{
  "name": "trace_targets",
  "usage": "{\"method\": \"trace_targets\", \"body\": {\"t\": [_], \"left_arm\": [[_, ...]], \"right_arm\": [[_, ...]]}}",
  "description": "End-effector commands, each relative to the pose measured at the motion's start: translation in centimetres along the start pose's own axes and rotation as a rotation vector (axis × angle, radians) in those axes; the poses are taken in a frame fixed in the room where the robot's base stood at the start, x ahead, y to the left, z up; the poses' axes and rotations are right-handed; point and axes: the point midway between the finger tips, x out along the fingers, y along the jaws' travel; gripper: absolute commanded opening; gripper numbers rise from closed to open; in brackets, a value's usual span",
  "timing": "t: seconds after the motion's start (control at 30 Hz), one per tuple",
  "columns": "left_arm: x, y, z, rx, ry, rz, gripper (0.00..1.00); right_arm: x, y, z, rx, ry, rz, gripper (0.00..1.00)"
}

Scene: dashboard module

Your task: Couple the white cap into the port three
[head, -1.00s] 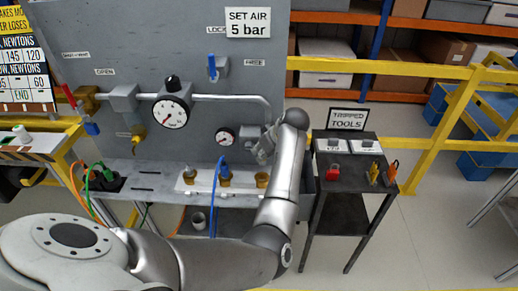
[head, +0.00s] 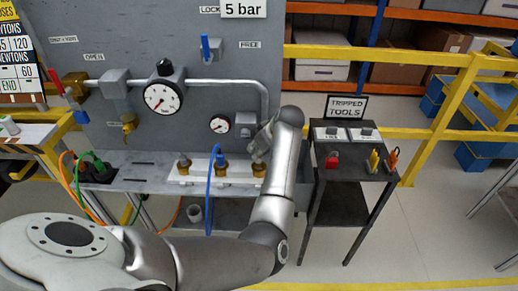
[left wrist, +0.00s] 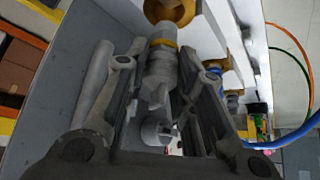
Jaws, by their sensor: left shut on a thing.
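My left gripper (head: 262,146) is just above the rightmost brass port (head: 259,170) on the bench strip. The left wrist view shows its two fingers (left wrist: 160,75) shut on a pale grey-white cap (left wrist: 161,62) with a yellow band. The cap points toward a round brass port (left wrist: 170,10) at the top of that view. They are close; I cannot tell whether they touch. The middle port (head: 221,171) carries a blue hose, and another brass port (head: 184,165) stands to its left. My right gripper is not in view.
A grey panel with a large gauge (head: 164,97), a small gauge (head: 220,125) and a pipe (head: 220,83) rises behind the bench. The blue hose (head: 210,190) hangs beside my arm. A dark tool stand (head: 350,170) is at the right.

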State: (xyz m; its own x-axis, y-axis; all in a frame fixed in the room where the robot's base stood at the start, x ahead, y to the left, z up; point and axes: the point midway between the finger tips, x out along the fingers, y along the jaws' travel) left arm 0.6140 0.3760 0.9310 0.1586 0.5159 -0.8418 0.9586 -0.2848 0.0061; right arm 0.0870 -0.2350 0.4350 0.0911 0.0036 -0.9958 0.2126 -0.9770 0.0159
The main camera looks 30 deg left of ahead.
Motion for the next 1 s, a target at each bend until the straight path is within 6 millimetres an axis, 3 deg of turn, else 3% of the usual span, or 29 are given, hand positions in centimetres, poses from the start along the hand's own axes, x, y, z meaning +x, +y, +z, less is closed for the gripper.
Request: {"method": "trace_targets", "body": {"t": [0.53, 1.0], "left_arm": [[2.5, 0.0, 1.5, 0.0, 0.0, 0.0, 0.0], [3.5, -0.2, 2.5, 0.005, -0.013, -0.008, 0.0]], "right_arm": [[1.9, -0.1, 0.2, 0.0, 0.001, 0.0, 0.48], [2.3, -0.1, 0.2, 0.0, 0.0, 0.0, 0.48]]}}
